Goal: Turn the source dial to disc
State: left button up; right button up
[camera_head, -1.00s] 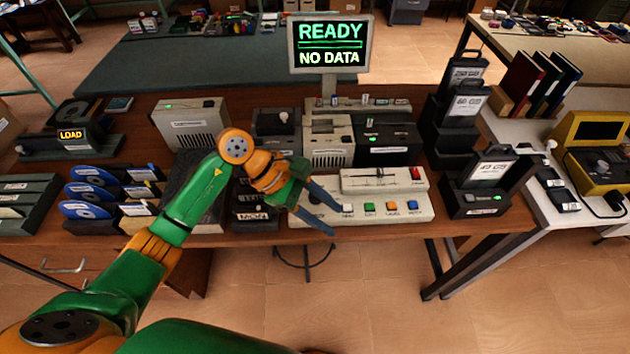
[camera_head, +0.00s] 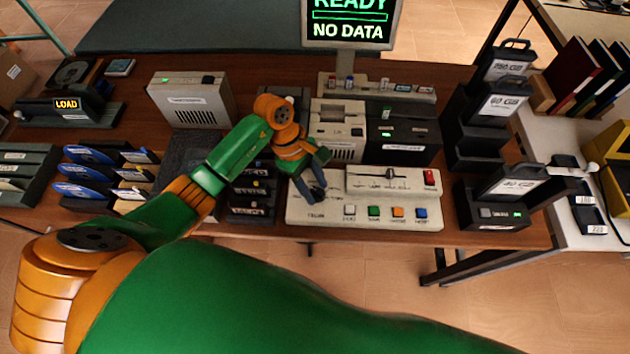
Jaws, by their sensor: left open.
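The cream control console (camera_head: 367,212) stands at the front of the desk. It has a row of white, green, orange and blue buttons, a slider above them and a red switch at its right end. My left gripper (camera_head: 314,199) is open and points down over the console's left part. The gripper covers that area, so the source dial is hidden and I cannot tell whether the fingers touch it. The screen (camera_head: 348,30) reads READY, NO DATA. My right gripper is out of view.
Blue discs in sleeves (camera_head: 88,172) and a LOAD drive (camera_head: 65,110) are at the left. A beige box (camera_head: 190,98) and dark units stand behind the console. Dark cartridge docks (camera_head: 480,200) are close to its right. My arm fills the lower front.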

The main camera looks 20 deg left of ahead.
pick_arm(q)
jog(key=shift+w+f, duration=0.2)
jog(key=shift+w, duration=0.05)
jog(key=shift+s+r, duration=0.1)
grip_shut()
jog(key=shift+n+b, duration=0.3)
jog(key=shift+b, duration=0.1)
jog(key=shift+s+n+t+b, duration=0.1)
jog(key=shift+n+t+b, duration=0.25)
jog(key=shift+n, duration=0.35)
jog(key=n+t, duration=0.1)
jog(key=n, duration=0.2)
jog(key=n+t+b, duration=0.1)
jog(key=n, duration=0.1)
jog(key=shift+s+n, duration=0.15)
jog(key=shift+n, duration=0.25)
